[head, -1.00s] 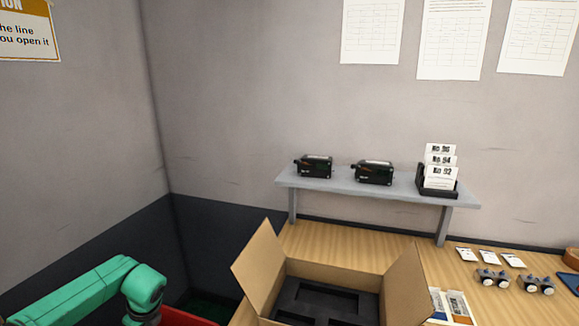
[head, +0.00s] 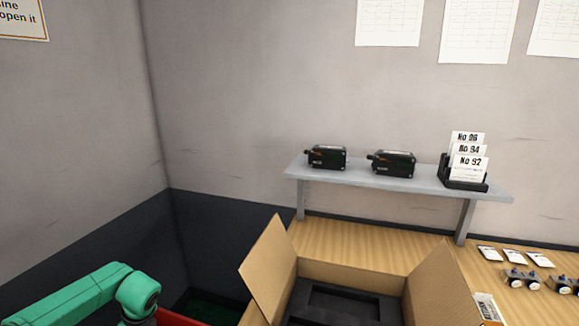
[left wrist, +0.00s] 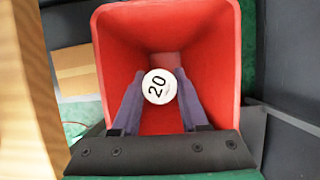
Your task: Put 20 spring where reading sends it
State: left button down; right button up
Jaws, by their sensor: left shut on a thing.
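The 20 spring shows in the left wrist view as a round white end (left wrist: 159,86) marked "20". My left gripper (left wrist: 155,100) is shut on it, one finger on each side. The gripper and spring are over the mouth of a red bin (left wrist: 222,60), whose inside looks empty where it shows. In the head view only an edge of the red bin (head: 172,317) shows at the bottom, beside my green left arm; the left gripper itself is out of that view. My right gripper is in neither view.
An open cardboard box (head: 268,262) with black foam stands on the wooden bench (head: 350,240). A grey shelf (head: 420,183) holds two black devices (head: 327,157) (head: 393,163) and a card holder (head: 466,183) with numbered cards. Small cards and metal parts (head: 521,279) lie at right.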

pick_arm(q)
jog(key=shift+c, duration=2.4)
grip_release()
jog(key=shift+s+r, duration=0.1)
jog(key=shift+r, duration=0.05)
jog(key=shift+o, duration=0.6)
jog(key=b+v, duration=0.1)
jog(key=v, duration=1.3)
jog(key=shift+b, duration=0.35)
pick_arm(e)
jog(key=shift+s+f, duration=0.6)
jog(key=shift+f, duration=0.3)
pick_arm(q)
jog(key=shift+d, duration=0.15)
